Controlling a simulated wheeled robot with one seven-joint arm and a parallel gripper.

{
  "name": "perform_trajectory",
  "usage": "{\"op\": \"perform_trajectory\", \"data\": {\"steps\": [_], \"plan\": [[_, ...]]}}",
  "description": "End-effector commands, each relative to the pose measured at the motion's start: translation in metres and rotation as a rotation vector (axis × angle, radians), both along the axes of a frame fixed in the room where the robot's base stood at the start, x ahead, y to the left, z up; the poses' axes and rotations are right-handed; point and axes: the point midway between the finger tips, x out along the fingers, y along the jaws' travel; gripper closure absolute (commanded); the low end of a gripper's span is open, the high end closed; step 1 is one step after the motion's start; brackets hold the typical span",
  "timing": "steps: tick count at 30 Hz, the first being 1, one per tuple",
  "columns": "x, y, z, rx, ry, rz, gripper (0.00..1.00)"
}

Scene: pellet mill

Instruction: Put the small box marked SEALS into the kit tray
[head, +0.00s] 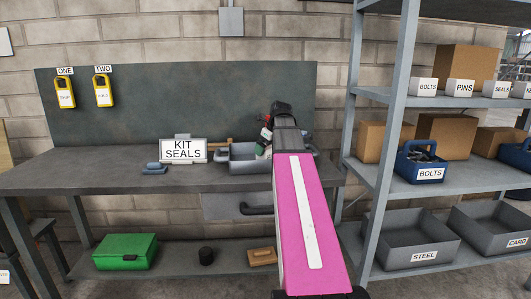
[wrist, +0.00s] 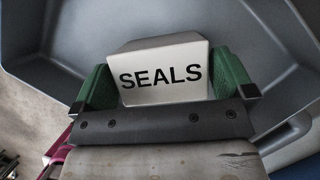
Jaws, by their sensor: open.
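A small white box marked SEALS (wrist: 160,85) shows in the wrist view, between the green pads of my gripper (wrist: 165,78). The jaws are open around it, with the pads close beside its two sides. The grey kit tray (wrist: 272,60) spreads around and beneath the box, which appears to be inside its walls; whether it rests on the floor is hard to tell. In the head view my gripper (head: 267,142) is over the grey tray (head: 243,153) on the bench, and my pink arm hides the tray's right part. The box is not clearly seen there.
A sign reading KIT SEALS (head: 183,150) stands left of the tray, with a blue object (head: 154,168) on the bench (head: 80,172) beside it. The shelf unit (head: 388,130) at right holds boxes, including another marked SEALS (head: 501,89). The bench's left part is clear.

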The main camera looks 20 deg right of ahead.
Motion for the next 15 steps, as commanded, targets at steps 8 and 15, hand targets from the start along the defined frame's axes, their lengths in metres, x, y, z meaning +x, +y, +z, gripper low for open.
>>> {"op": "perform_trajectory", "data": {"steps": [8,15], "plan": [[-0.017,-0.011,0.047,-0.001,-0.002,-0.002,0.00],[-0.027,-0.017,0.078,0.000,-0.001,0.000,0.00]]}}
